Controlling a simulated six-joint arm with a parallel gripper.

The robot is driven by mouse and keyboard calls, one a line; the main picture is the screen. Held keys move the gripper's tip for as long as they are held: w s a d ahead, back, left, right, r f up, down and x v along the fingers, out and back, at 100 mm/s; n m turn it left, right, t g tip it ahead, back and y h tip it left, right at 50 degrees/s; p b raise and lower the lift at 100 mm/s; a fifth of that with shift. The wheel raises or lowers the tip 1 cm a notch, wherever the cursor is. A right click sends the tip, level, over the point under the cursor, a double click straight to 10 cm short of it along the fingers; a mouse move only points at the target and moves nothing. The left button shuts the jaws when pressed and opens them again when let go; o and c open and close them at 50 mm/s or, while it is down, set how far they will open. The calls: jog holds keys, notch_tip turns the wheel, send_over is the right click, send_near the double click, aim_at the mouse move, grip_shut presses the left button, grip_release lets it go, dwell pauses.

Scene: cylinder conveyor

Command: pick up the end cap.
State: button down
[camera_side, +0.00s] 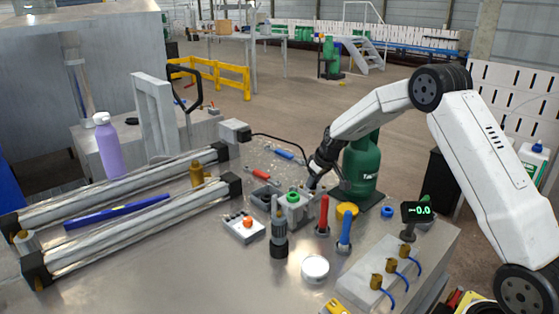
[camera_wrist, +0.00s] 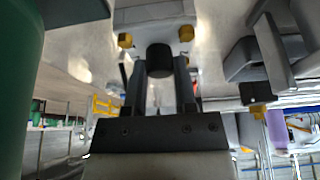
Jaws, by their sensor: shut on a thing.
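A dark, round, short cylinder (camera_wrist: 160,57) sits between the fingertips in the wrist view; it looks like the end cap, though its shape is only partly visible. My gripper (camera_wrist: 160,76) is shut on it, one finger on each side. In the side view my gripper (camera_side: 313,183) is low over the bench, just right of a grey block with a green ring on top (camera_side: 293,197). The held piece is too small and too covered by the fingers to make out there. I cannot tell whether it touches anything beneath.
A green gas bottle (camera_side: 362,167) stands close behind my gripper. Red (camera_side: 323,215) and blue (camera_side: 345,230) handled tools stand upright in front, beside a dark and grey cylindrical tool (camera_side: 279,235). Two long rails (camera_side: 120,195) lie at left. Bare bench shows at front left.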

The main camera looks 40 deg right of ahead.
jog(key=shift+r, duration=0.15)
jog(key=shift+r, duration=0.8)
jog(key=s+a+r, duration=0.3)
jog(key=s+r, duration=0.8)
jog(key=s, duration=0.2)
jog(key=shift+s+a, duration=0.25)
jog(key=shift+a, duration=0.05)
jog(key=shift+r, duration=0.1)
jog(key=w+a, duration=0.9)
jog(key=shift+w+a+r, duration=0.15)
jog(key=shift+a+r, duration=0.05)
jog(key=shift+r, duration=0.05)
